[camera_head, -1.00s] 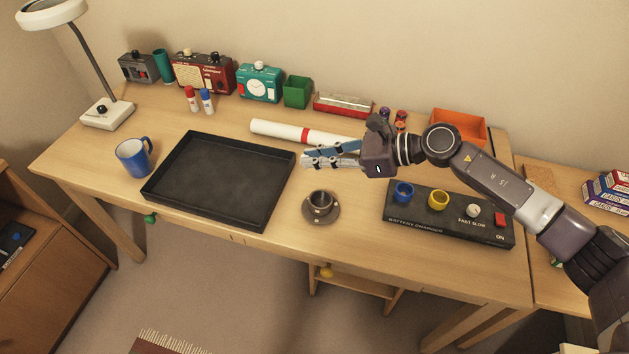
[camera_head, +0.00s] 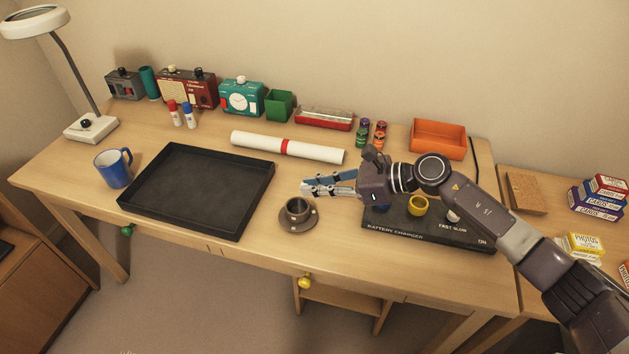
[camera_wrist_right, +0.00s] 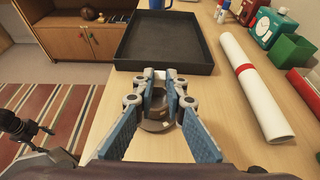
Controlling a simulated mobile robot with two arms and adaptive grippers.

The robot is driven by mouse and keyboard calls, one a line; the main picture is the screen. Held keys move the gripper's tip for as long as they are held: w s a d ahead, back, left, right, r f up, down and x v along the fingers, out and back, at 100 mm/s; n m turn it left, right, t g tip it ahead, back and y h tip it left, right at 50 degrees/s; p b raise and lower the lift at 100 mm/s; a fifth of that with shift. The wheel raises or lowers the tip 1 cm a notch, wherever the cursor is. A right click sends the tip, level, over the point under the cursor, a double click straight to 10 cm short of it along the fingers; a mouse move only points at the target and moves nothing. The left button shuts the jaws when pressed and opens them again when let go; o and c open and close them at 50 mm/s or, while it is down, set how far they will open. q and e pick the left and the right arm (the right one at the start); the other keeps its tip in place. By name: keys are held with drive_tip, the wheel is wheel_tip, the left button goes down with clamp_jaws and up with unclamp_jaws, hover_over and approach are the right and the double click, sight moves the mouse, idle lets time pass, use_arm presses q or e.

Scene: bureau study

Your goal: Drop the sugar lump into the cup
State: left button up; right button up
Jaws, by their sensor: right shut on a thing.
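A small pale spot lies on the saucer (camera_wrist_right: 152,126).
A black tray (camera_head: 127,203) lies left of the cup, with a blue mug (camera_head: 113,170) beyond it. A battery charger box (camera_head: 400,235) sits under my right arm. A rolled white paper (camera_head: 320,151) lies behind. Bare desk surrounds the saucer.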

use_arm(q)
drive_tip(key=shift+s+d+f, duration=0.1)
drive_tip(key=shift+s+d, duration=0.1)
drive_tip(key=shift+s, duration=0.05)
use_arm(e)
drive_tip(key=shift+f, duration=0.2)
drive_tip(key=o, duration=0.7)
drive_tip(key=shift+o, duration=0.2)
drive_tip(key=v, duration=1.2)
